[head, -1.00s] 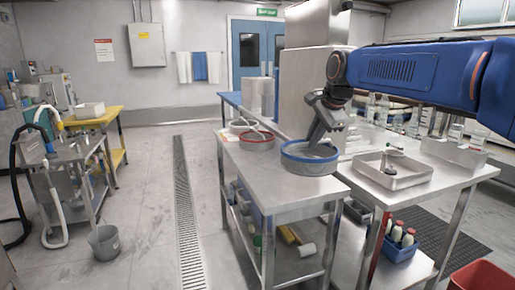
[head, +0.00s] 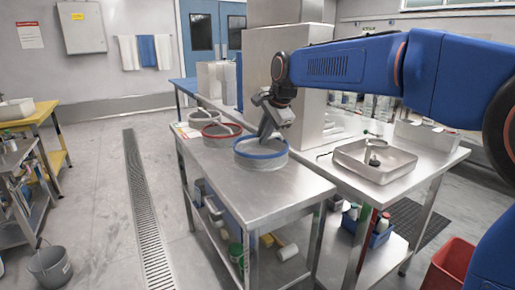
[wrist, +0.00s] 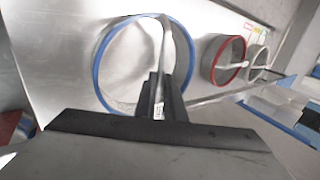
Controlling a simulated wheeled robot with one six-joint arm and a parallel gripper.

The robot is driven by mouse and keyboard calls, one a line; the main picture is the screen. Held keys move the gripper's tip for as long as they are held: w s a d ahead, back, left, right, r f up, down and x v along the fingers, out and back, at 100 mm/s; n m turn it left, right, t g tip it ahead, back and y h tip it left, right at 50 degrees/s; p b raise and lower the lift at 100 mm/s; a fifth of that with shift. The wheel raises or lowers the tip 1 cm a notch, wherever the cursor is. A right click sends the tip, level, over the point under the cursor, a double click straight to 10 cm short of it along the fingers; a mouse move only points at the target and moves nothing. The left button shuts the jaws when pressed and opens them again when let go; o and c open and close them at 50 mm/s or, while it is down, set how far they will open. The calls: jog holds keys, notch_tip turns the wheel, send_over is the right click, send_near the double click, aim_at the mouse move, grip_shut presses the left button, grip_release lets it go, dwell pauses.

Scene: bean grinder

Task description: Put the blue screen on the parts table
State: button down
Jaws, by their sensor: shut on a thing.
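The blue screen (head: 261,154) is a round grey sieve with a blue rim. In the head view it is at the steel table (head: 275,190), in front of the red-rimmed screen. My gripper (head: 269,128) reaches down into its ring from above and is shut on the thin bar handle that crosses it. In the wrist view the blue rim (wrist: 97,70) circles ahead of the dark fingers (wrist: 160,105), and the bar runs up from between them. I cannot tell whether the screen touches the tabletop or hangs just above it.
A red-rimmed screen (head: 221,134) and a pale-rimmed screen (head: 205,117) stand behind it. A steel column rises at the back. A tray (head: 375,163) lies on the table to the right. The near tabletop is clear. A grey bucket (head: 50,268) stands on the floor at left.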

jog(key=shift+f, duration=2.45)
jog(key=c, duration=1.8)
grip_release()
jog(key=shift+f, duration=0.1)
jog(key=shift+c, duration=0.2)
jog(key=v, duration=1.2)
jog(key=s+d+f+n+h, duration=0.1)
jog(key=s+d+f+n, duration=0.2)
jog(key=s+d, duration=0.65)
jog(key=s+d+f+n+h, duration=0.1)
jog(key=s+d+f+n, duration=0.3)
jog(key=s+d+f, duration=0.5)
jog(key=s+d+f+n+h, duration=0.1)
jog(key=s+d+f+n, duration=0.3)
jog(key=s+d+f, duration=0.6)
jog(key=s+f, duration=0.1)
jog(key=s, duration=0.5)
jog(key=shift+s+f+h, duration=0.15)
jog(key=shift+f+h, duration=0.15)
jog(key=shift+f, duration=0.05)
